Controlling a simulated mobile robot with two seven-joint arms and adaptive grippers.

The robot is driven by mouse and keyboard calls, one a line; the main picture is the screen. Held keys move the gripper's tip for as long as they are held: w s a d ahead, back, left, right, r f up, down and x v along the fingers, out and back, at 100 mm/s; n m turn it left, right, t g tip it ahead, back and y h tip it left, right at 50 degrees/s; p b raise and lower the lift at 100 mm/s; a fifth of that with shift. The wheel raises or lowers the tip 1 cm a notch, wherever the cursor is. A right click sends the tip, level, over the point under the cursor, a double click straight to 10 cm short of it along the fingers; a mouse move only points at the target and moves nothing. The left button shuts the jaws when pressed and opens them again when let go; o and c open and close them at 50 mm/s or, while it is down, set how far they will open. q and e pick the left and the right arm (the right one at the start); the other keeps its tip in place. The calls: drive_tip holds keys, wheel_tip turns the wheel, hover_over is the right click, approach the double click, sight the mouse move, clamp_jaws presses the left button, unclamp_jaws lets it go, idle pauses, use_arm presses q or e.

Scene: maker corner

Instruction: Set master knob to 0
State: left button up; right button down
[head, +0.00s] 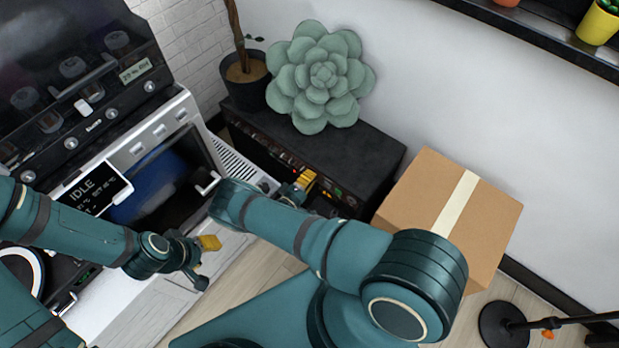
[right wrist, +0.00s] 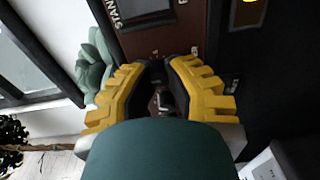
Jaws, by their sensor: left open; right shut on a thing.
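The black amplifier (head: 355,152) stands against the wall, with a row of knobs and lights on its brown front panel. My right gripper (head: 305,183) is at this panel. In the right wrist view its yellow fingers (right wrist: 160,78) are closed around a small dark knob (right wrist: 161,98), mostly hidden between the fingers. A small mark shows above it, but I cannot read the knob's name or setting. A plate with letters "STAN" (right wrist: 133,10) is on the panel beyond the fingers. My left gripper (head: 204,262) is open and empty in front of the white machine.
A green succulent cushion (head: 318,78) rests on the amplifier, beside a potted plant (head: 246,80). A taped cardboard box (head: 451,212) stands to the right. The white machine (head: 160,130) with an "IDLE" display fills the left. A black stand base (head: 503,324) is on the floor at lower right.

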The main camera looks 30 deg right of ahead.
drive_tip(key=shift+n, duration=1.1)
drive_tip(key=c, duration=0.9)
unclamp_jaws()
drive_tip(key=shift+v, duration=3.75)
drive_tip(key=shift+r, duration=0.1)
